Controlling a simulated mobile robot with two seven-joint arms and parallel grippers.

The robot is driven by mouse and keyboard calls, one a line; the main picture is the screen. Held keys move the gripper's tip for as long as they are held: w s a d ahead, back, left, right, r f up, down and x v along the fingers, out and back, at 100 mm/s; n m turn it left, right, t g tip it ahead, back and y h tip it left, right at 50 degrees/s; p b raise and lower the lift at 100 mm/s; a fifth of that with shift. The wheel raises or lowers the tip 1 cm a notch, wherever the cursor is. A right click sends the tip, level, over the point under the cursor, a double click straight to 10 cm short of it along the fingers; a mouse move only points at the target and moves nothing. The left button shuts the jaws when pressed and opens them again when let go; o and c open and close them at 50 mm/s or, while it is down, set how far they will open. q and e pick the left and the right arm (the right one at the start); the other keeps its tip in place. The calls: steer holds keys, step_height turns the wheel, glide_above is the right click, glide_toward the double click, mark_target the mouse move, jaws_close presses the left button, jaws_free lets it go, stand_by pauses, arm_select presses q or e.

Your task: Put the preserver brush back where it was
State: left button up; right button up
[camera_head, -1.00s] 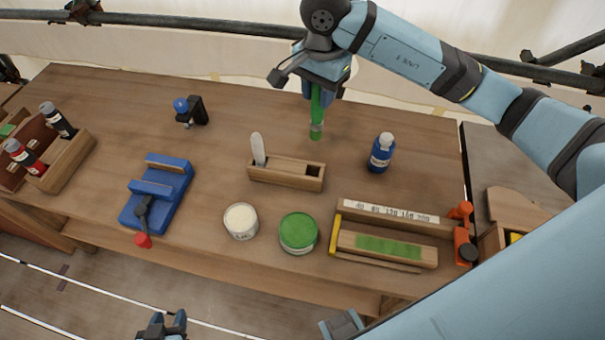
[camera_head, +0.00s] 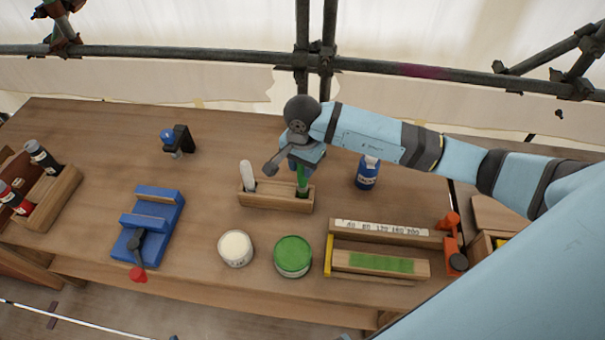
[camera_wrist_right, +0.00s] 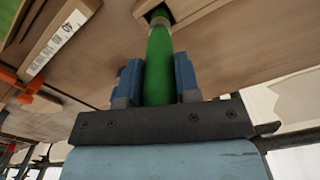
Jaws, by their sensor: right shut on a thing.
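The preserver brush (camera_head: 302,178) has a green handle and stands at the right hole of the wooden brush holder (camera_head: 262,202). My right gripper (camera_head: 302,160) is shut on its handle from above. In the right wrist view the green handle (camera_wrist_right: 158,65) sits between the two blue fingers (camera_wrist_right: 157,85), and its far end enters the square hole of the holder (camera_wrist_right: 190,15). How deep it sits cannot be told. A white-handled brush (camera_head: 246,174) stands in the holder's left hole.
An open white tin (camera_head: 235,248) and a green tin (camera_head: 293,256) stand in front of the holder. A blue bottle (camera_head: 367,172) is close on its right. A blue vise-like fixture (camera_head: 150,225) stands left, a long wooden block with a green patch (camera_head: 380,263) front right.

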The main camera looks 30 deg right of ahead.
mark_target(302, 178)
step_height(302, 178, down, 4)
steer(key=shift+f+p, duration=0.25)
steer(key=shift+p, duration=0.1)
steer(key=shift+f+b, duration=0.25)
steer(key=shift+b, duration=0.05)
steer(key=o, duration=0.9)
steer(key=shift+r, duration=0.1)
